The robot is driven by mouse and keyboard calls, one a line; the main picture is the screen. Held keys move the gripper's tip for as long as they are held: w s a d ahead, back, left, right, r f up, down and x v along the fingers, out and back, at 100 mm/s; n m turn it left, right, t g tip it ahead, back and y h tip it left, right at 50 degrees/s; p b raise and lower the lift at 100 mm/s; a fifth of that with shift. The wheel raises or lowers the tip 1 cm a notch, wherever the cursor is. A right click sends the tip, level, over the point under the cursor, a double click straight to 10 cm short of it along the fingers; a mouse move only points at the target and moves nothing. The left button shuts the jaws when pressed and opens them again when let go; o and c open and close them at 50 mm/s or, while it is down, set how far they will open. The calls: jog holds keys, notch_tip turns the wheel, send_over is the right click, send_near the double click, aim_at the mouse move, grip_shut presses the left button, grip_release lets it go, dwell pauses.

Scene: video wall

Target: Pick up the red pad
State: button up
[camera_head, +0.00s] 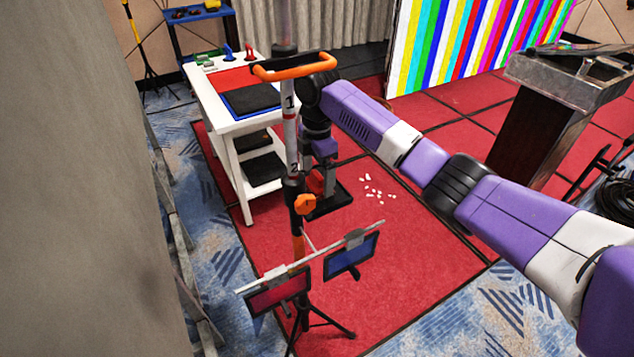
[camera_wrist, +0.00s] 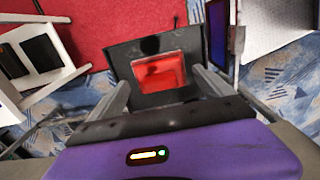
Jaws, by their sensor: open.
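A red pad (camera_wrist: 160,72) shows in the wrist view inside a dark frame or tray (camera_wrist: 127,53), between my fingers as seen from above. My gripper (camera_wrist: 160,88) is open, with one finger on each side of the red piece; I cannot tell how far above it the tips are. In the head view my gripper (camera_head: 320,160) points down over a dark tray (camera_head: 335,203) by the pole, with a bit of red (camera_head: 315,182) at its fingers. Another red panel (camera_head: 277,293) hangs from the stand's crossbar, left of a blue panel (camera_head: 351,258).
The striped pole and tripod (camera_head: 298,245) stand close to my arm. White scraps (camera_head: 374,185) lie on the red carpet. A lectern (camera_head: 545,120) stands at the right.

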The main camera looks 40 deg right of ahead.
aim_at(317, 174)
jog(key=shift+f, duration=0.2)
jog(key=c, duration=1.4)
jog(key=shift+c, duration=0.2)
notch_tip(317, 174, up, 10)
jog(key=shift+r+b, duration=0.1)
jog(key=shift+b, duration=0.25)
